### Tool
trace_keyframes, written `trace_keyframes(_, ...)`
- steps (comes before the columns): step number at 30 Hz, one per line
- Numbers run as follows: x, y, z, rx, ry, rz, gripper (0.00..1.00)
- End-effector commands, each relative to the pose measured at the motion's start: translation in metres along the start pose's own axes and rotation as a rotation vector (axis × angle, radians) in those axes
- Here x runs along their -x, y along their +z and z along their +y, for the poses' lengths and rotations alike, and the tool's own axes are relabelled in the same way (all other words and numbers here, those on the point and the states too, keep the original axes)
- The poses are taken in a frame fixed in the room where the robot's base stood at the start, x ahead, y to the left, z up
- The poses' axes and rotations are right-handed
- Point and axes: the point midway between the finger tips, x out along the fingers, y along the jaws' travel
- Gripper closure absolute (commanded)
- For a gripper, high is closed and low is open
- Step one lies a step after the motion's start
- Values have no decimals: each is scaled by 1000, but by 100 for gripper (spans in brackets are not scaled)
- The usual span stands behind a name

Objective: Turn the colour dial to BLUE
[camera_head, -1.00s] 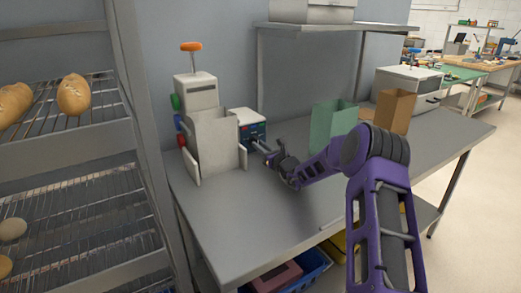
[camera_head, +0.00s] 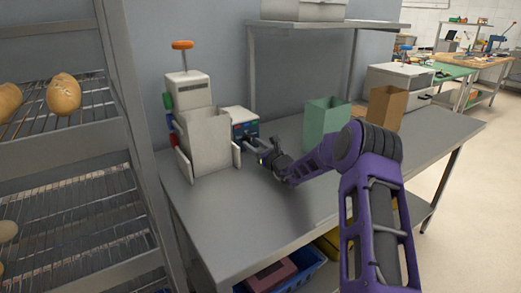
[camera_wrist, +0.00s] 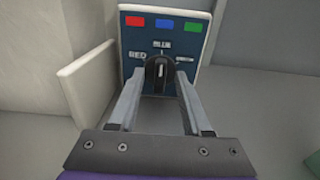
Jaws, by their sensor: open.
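The colour dial (camera_wrist: 158,76) is a black knob on a dark blue panel (camera_wrist: 194,58). The panel has RED at left, BLUE above and a partly hidden label at right; red, blue and green patches run along its top. The knob looks roughly upright, its light mark toward BLUE. My gripper (camera_wrist: 162,78) is open, with one finger on each side of the knob; I cannot tell whether they touch it. In the head view the white dial box (camera_head: 240,116) stands at the back of the table, and my gripper (camera_head: 255,146) reaches its front.
A pale machine (camera_head: 207,142) with an orange knob stands left of the dial box, its side plate close to my gripper. A green bag (camera_head: 325,124) and a brown bag (camera_head: 386,106) stand to the right. The front of the steel table (camera_head: 240,215) is clear.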

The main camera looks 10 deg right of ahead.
Motion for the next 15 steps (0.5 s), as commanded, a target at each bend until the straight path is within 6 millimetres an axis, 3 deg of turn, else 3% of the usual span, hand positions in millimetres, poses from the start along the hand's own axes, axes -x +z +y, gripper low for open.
trace_keyframes(5,19,1,-1,1,-1,2,51)
trace_keyframes(15,96,1,-1,-1,-3,1,51)
